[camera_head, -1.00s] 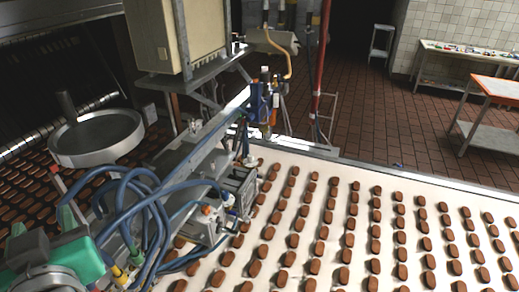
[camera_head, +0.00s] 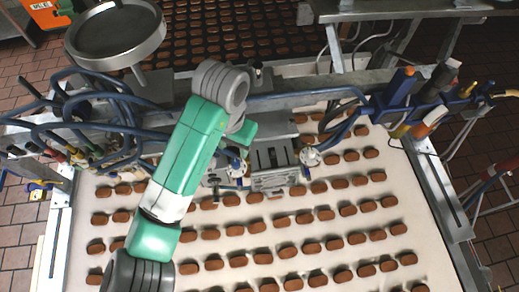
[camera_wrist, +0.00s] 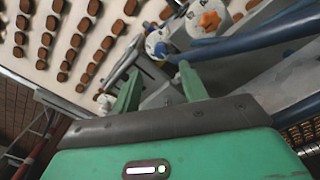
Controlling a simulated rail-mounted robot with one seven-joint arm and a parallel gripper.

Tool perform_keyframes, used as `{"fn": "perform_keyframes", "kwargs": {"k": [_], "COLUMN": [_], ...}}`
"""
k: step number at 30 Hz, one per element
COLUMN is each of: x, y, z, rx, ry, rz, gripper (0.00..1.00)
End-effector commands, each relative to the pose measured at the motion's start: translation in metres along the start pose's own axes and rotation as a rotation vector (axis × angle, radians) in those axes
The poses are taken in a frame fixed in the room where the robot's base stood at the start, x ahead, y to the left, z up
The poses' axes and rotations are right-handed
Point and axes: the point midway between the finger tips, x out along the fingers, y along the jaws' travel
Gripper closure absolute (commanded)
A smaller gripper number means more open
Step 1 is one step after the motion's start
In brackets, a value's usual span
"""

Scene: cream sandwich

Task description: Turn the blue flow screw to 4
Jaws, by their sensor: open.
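The blue flow screw (camera_wrist: 160,49) sits in a round white dial in the wrist view, just beyond my fingertips. Its number marks are too small to read. In the head view, a dial with blue on it (camera_head: 237,168) shows beside the metal nozzle block, partly behind my arm. My gripper (camera_wrist: 160,72) is open, with its two green fingers apart and nothing visible between them. The fingers point toward the blue screw, and the right fingertip lies close to the dial's lower edge. I cannot tell whether it touches. In the head view my gripper (camera_head: 243,133) is near the block.
A similar dial with an orange screw (camera_wrist: 208,20) sits right of the blue one. A thick blue hose (camera_wrist: 245,42) crosses close to the right finger. The white conveyor (camera_head: 325,225) carries rows of brown biscuits. Markers and tools (camera_head: 425,95) stand on the rail at right.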

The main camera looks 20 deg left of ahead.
Motion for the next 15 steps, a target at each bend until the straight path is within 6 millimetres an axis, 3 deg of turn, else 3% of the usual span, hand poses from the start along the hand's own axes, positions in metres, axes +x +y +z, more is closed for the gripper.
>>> {"fn": "perform_keyframes", "kwargs": {"k": [9, 15], "x": [0.059, 0.075], "y": [0.002, 0.001], "z": [-0.001, -0.001], "rx": [0.002, 0.001], "ry": [0.002, 0.004], "rz": [0.003, 0.001], "gripper": [0.57, 0.57]}}
